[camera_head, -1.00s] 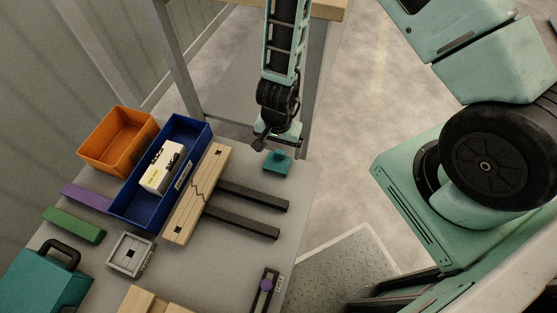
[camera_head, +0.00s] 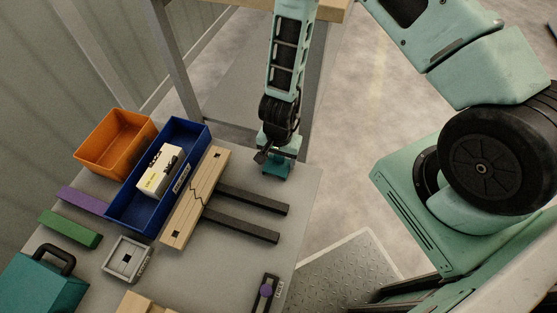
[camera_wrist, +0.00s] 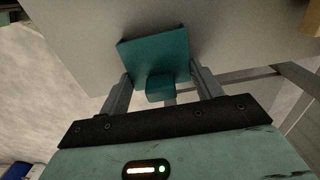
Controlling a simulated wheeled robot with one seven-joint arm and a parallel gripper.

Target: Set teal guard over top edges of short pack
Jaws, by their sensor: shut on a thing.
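The teal guard (camera_head: 276,170) is a small flat plate with a block-shaped grip on top, on the grey table near its far right corner. My gripper (camera_head: 275,154) is directly over it. In the wrist view the guard (camera_wrist: 155,52) shows between the fingers, and my gripper (camera_wrist: 161,90) is shut on its grip block. I cannot tell whether the guard is clear of the table. A cream box with black marks (camera_head: 158,175) lies in the blue bin (camera_head: 136,217); it may be the short pack, but the frames do not settle this.
A wooden board with a zigzag line (camera_head: 196,197) and two dark bars (camera_head: 245,227) lie left of the guard. An orange bin (camera_head: 105,155), purple bar (camera_head: 83,199), green bar (camera_head: 70,229), grey square frame (camera_head: 126,259) and teal case (camera_head: 45,284) crowd the left.

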